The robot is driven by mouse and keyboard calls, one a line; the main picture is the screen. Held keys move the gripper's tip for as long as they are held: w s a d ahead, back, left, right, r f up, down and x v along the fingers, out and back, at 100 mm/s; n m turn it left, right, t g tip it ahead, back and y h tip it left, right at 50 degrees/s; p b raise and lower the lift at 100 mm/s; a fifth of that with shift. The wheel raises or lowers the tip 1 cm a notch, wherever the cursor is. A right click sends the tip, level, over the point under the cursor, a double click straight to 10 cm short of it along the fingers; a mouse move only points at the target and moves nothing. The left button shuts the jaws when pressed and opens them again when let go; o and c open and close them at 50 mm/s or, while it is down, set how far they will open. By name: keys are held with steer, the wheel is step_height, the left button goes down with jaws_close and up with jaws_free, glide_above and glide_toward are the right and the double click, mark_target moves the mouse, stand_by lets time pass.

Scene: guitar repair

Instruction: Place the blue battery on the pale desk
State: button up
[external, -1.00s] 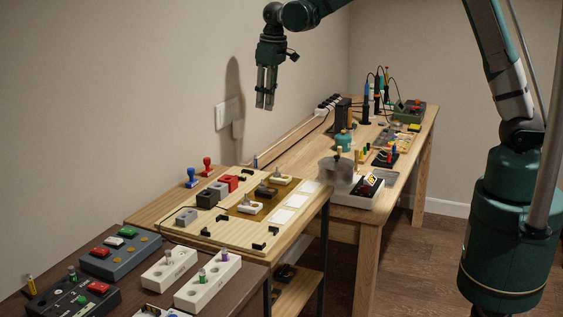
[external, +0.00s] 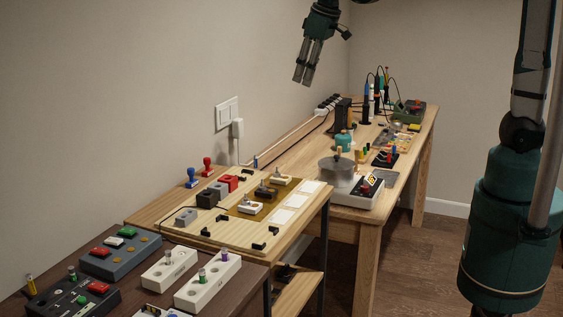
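My gripper (external: 303,82) hangs high in front of the back wall, above and left of the far desk. Its two fingers point down with a gap between them, and I see nothing in it. I cannot surely pick out the blue battery: a small blue upright piece (external: 255,162) stands at the back edge of the middle bench, and another blue-topped piece (external: 392,151) stands in a black holder on the far desk. The light wooden far desk (external: 345,227) may be the pale desk; the middle bench (external: 147,217) is also light wood. My gripper touches none of these.
The middle bench holds a board (external: 215,238) with several blocks. A dark table (external: 235,292) with switch boxes stands in front.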

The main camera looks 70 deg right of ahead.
steer(key=s+a+f+t, duration=0.1)
steer(key=s+a+t, duration=0.1)
steer(key=s, duration=1.1)
steer(key=s+a+f+t, duration=0.1)
steer(key=s+a, duration=0.2)
steer(key=s, duration=1)
steer(key=shift+s+a+t, duration=0.35)
steer(key=shift+s+t, duration=0.05)
